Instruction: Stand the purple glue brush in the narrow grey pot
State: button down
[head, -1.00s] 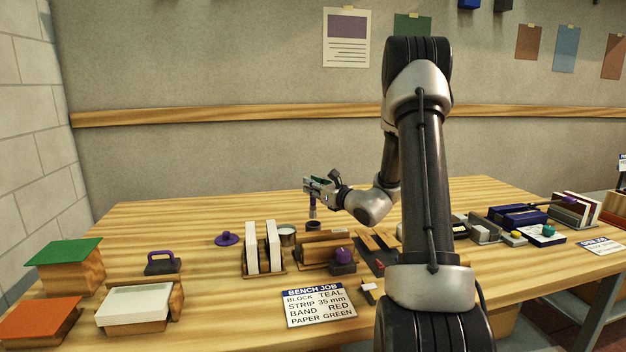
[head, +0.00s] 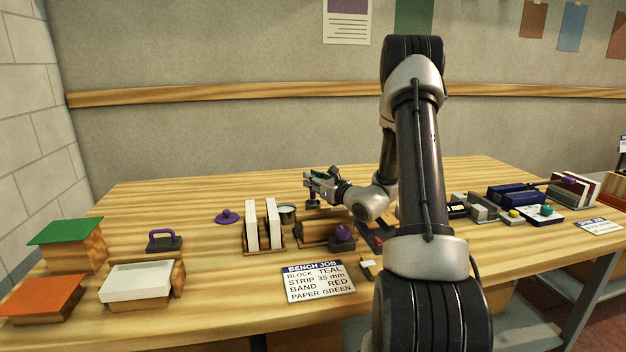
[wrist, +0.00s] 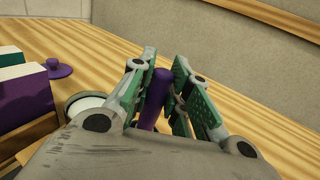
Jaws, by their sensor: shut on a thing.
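My gripper (head: 314,184) is shut on the purple glue brush (head: 312,194), holding it roughly upright. In the wrist view, the purple handle (wrist: 153,100) sits between the green-padded fingers (wrist: 157,88). The narrow dark grey pot (head: 313,205) stands on the bench directly below the gripper. The brush's lower end is hidden at the pot, apparently inside its mouth, but the picture is too small to tell how deep. The wrist view does not show the pot.
A wider pot with pale contents (head: 288,212) stands just left of the grey pot; it also shows in the wrist view (wrist: 86,103). White blocks in a rack (head: 262,224) and a purple lid-like disc (head: 228,217) are nearby. The bench behind is clear.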

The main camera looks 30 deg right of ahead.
jog(key=c, duration=1.3)
grip_release()
jog(key=s, duration=0.4)
jog(key=s+d, duration=0.1)
jog(key=s, duration=0.3)
jog(key=s+d, duration=0.1)
jog(key=s, duration=0.3)
jog(key=shift+d, duration=0.1)
jog(key=shift+w, duration=0.1)
